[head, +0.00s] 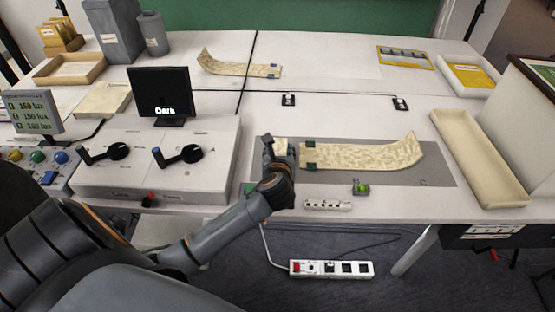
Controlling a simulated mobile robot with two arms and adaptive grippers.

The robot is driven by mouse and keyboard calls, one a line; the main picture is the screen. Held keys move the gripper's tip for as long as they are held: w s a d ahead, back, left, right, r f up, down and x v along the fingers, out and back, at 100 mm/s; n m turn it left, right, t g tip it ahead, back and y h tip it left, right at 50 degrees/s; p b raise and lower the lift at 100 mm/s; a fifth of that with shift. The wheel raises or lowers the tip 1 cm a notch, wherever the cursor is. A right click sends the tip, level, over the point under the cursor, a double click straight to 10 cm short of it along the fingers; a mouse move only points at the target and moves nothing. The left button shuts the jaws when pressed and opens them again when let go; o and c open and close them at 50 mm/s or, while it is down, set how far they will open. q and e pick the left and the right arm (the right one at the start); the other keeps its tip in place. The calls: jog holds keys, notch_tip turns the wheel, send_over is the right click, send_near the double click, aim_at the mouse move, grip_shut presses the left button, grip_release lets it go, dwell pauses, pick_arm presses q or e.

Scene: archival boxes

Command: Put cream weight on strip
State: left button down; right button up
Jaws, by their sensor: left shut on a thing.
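A cream strip (360,156) lies on a grey mat (435,178) at the front of the table. Its right end curls up off the mat. Two dark green weights sit on its left end, one at the far corner (310,145) and one at the near corner (310,167). My left gripper (281,153) is just left of the strip, low over the mat. It is shut on a small cream block, which appears to be the cream weight (281,145); the fingers partly hide it. My right gripper is not in view.
A long cream tray (480,160) stands right of the mat. A box with two black levers (150,175) and a dark monitor (162,93) stand left. A small green item (361,188) lies near the front edge. Another strip (235,67) lies farther back.

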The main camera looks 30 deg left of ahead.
aim_at(278, 151)
pick_arm(q)
jog(key=shift+w+a+f, duration=0.4)
jog(key=shift+f, duration=0.2)
jog(key=shift+w+a+f, duration=0.35)
jog(key=shift+a+f, duration=0.05)
jog(key=shift+f, duration=0.15)
jog(key=shift+w+a+f+b, duration=0.15)
jog(key=shift+f+b, duration=0.3)
jog(key=shift+f, duration=1.35)
jog(key=shift+f, duration=0.1)
jog(key=c, duration=0.9)
grip_release()
jog(key=shift+f, duration=0.1)
jog(key=shift+o, duration=1.2)
